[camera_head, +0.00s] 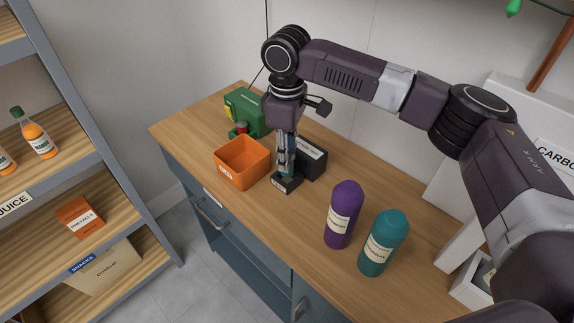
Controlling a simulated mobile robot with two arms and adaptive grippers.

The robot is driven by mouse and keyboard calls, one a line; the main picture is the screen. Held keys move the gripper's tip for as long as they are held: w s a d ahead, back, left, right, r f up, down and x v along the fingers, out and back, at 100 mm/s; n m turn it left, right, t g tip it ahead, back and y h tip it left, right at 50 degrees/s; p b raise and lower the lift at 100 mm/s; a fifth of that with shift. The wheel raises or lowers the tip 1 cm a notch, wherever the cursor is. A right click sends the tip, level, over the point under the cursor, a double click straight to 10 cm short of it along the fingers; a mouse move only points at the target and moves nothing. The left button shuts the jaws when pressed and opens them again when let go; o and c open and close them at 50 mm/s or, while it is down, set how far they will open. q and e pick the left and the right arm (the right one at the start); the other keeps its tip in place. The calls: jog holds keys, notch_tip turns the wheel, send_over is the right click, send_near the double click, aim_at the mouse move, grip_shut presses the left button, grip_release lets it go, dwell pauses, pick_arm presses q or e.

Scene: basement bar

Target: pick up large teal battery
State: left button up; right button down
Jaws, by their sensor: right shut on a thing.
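My right gripper (286,168) points straight down over the wooden worktop, between the orange bin and a black box. It is shut on a narrow teal thing (291,176), which I take to be the large teal battery. Most of it is hidden by the fingers. Its lower end is at a small black holder (288,186) with a pale label on its front. I cannot tell whether it is in the holder or just above it. My left gripper is not in view.
Close by stand an open orange bin (243,176), a black box (313,160) and a green machine (246,112). A purple bottle (342,215) and a teal bottle (384,243) stand nearer on the wooden worktop (262,216). A shelf unit (112,177) is at left.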

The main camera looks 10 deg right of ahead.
notch_tip(320, 180, up, 16)
jog(key=b, duration=0.1)
jog(key=shift+r, duration=0.2)
jog(key=shift+f, duration=0.1)
